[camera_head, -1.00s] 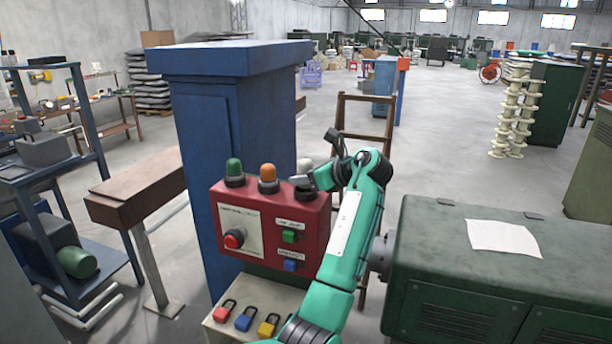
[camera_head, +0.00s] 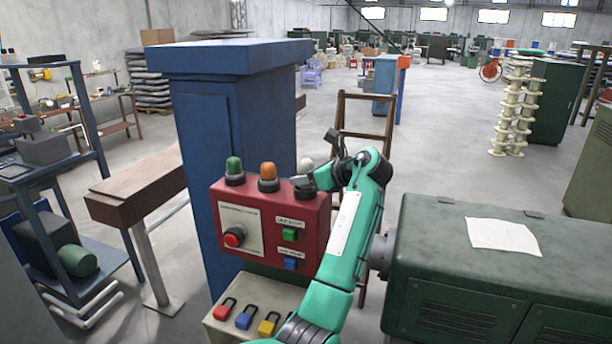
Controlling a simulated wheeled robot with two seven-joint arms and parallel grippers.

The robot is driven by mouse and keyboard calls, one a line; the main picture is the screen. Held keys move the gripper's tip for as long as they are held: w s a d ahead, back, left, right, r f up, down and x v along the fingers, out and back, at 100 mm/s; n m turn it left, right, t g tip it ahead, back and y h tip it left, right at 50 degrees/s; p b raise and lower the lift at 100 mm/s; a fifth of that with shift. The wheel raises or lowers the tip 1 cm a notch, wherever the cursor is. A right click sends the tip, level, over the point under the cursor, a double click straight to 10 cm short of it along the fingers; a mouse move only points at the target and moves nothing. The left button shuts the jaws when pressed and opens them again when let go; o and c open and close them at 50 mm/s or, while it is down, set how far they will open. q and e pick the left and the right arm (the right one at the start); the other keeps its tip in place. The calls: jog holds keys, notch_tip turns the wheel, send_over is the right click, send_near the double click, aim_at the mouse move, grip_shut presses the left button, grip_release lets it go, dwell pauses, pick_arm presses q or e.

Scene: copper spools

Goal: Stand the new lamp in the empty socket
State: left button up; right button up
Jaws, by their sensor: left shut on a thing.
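A red control box (camera_head: 264,247) shows left of centre, in front of a blue cabinet. A green lamp (camera_head: 234,166) and an orange lamp (camera_head: 267,172) stand upright on its top. A pale white lamp (camera_head: 306,165) is at the right end of the top, over the dark third socket (camera_head: 303,193). My left gripper (camera_head: 309,180) is shut on the white lamp, reaching in from the right side of the box. The gripper partly hides the lamp's lower part and the socket, so I cannot tell whether the lamp is seated. My right gripper is not in view.
The tall blue cabinet (camera_head: 235,130) stands close behind the box. A green machine cabinet (camera_head: 470,270) with a paper sheet (camera_head: 503,235) is at the right. Padlocks in several colours lie on a beige box (camera_head: 216,318) below. A brown wooden ladder (camera_head: 363,112) stands behind my arm.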

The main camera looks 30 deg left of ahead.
pick_arm(q)
jog(key=shift+f, duration=0.7)
jog(key=o, duration=1.1)
jog(key=shift+c, duration=0.2)
jog(key=shift+d, duration=0.1)
jog(key=shift+d+b, duration=0.35)
jog(key=w+b+v, duration=0.1)
jog(key=b+v, duration=0.4)
jog(key=v, duration=0.8)
jog(key=shift+s, duration=0.5)
